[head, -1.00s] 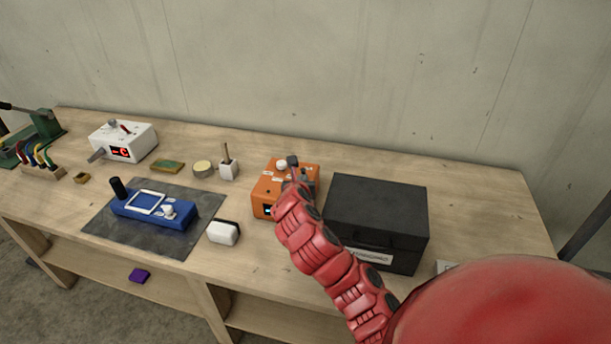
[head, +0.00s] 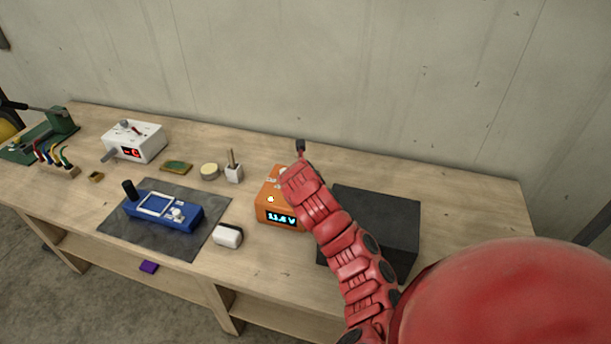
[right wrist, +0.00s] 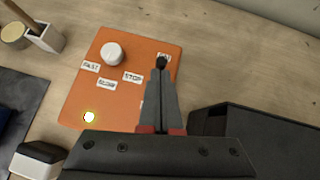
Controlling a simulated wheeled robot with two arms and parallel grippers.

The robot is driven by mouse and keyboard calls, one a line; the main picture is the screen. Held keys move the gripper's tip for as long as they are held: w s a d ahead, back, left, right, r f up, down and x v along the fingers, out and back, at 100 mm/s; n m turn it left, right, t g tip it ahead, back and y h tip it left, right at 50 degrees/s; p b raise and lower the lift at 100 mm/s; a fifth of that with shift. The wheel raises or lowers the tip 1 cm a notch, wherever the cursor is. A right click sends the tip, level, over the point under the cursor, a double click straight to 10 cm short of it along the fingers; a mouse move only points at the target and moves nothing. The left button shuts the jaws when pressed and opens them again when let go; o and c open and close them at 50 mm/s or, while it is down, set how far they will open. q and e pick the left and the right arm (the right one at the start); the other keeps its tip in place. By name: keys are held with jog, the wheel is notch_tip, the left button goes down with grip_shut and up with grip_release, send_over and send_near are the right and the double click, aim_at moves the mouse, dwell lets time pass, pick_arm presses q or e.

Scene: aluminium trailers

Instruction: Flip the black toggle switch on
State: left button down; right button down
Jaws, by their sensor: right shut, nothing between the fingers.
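The orange box (head: 268,212) stands on the bench, partly covered by my right arm in the head view. Its front display is lit and shows a voltage reading. My left gripper is out of view.
A black case (head: 375,215) stands close to the right of the orange box. A white block (head: 228,236), a blue device (head: 165,212) on a dark mat and a brush holder (head: 233,173) lie to the left. The bench behind the box is clear.

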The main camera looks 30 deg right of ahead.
jog(key=shift+w+d+f, duration=0.1)
jog(key=shift+d, duration=0.1)
jog(key=shift+a+r+p, duration=0.1)
jog(key=shift+r+p, duration=0.3)
jog(key=shift+r, duration=0.45)
